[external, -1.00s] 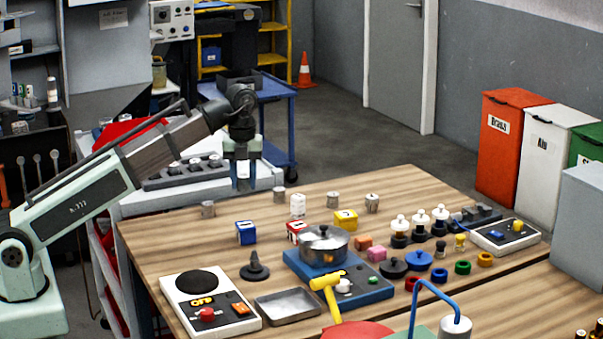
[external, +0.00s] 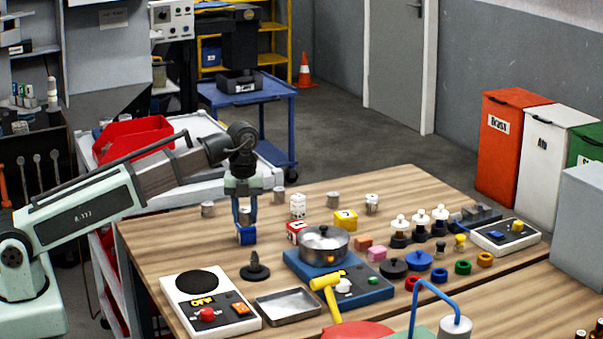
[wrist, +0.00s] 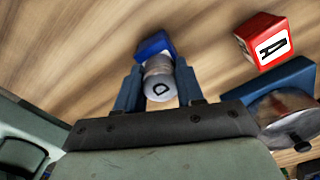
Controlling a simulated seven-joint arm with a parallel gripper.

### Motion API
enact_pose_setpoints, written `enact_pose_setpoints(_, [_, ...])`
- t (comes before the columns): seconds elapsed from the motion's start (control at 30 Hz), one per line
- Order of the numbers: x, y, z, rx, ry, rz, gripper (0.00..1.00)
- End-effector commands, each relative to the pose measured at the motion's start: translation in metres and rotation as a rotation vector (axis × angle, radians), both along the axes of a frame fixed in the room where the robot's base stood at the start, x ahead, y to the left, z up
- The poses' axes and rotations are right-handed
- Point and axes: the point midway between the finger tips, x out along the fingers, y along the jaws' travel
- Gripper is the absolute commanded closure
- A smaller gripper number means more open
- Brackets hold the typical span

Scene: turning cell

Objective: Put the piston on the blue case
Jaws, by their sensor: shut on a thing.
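A silver metal piston (wrist: 159,84) with a dark letter on its end is held between the two blue-grey fingers of my gripper (wrist: 161,100). The blue case (external: 246,235), a small cube on the wooden table, is directly below my gripper (external: 246,222) in the external view. In the wrist view the blue case (wrist: 153,46) shows just past the piston, partly hidden by it. The piston looks upright over the case, touching it or very close; I cannot tell which.
A red case (external: 296,230) and a pot (external: 323,243) on a blue hotplate stand right of the gripper. A yellow case (external: 345,219) is farther right. Other metal cylinders (external: 208,209) stand behind. A dark peg stand (external: 254,268) is in front.

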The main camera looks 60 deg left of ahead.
Motion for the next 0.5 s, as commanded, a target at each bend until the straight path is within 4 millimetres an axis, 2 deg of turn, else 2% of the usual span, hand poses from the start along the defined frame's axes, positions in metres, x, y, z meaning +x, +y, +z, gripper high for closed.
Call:
enact_pose_setpoints(0.27, [0.0001,0.0,-0.0027,0.0,0.0,0.0,0.95])
enact_pose_setpoints(0.3, [0.0002,0.0,-0.0029,0.0,0.0,0.0,0.61])
enact_pose_setpoints(0.5, [0.0002,0.0,-0.0026,0.0,0.0,0.0,0.42])
